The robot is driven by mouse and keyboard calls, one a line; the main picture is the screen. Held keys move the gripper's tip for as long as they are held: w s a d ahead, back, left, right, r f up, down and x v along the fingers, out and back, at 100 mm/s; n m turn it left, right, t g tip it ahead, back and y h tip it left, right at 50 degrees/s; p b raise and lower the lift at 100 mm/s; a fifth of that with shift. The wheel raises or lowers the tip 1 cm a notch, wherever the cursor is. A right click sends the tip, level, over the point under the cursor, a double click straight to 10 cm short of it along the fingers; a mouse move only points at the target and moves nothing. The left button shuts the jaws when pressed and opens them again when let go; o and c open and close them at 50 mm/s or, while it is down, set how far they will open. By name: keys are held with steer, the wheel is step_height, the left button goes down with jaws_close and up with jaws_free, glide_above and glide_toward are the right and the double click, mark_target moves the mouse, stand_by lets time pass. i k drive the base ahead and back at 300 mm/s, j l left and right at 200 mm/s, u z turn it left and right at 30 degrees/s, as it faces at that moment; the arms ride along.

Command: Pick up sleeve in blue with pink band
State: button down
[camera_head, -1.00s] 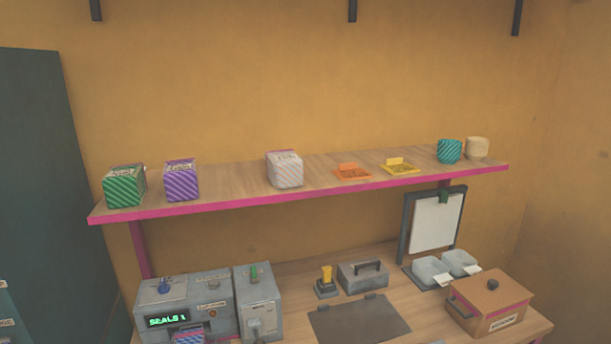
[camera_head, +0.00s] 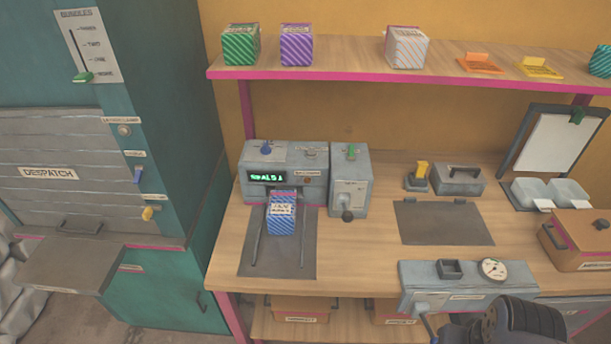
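The blue sleeve with a pink band (camera_head: 282,218) stands on the dark mat (camera_head: 258,262), at the front opening of the grey sealing machine (camera_head: 254,190). It has diagonal stripes and a pale label near its top. Two thin rails run along the mat on either side of it. A dark part of my arm shows at the lower right, well apart from the sleeve. My gripper's fingertips cannot be made out in this view.
The shelf (camera_head: 350,66) above holds a green box (camera_head: 241,46), a purple box (camera_head: 296,46) and a white striped box (camera_head: 405,48). A grey unit with a dial (camera_head: 466,283) stands at the bench's front right. A despatch cabinet (camera_head: 60,160) is at left.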

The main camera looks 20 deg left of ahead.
mark_target(281, 210)
steer(key=u, duration=1.25)
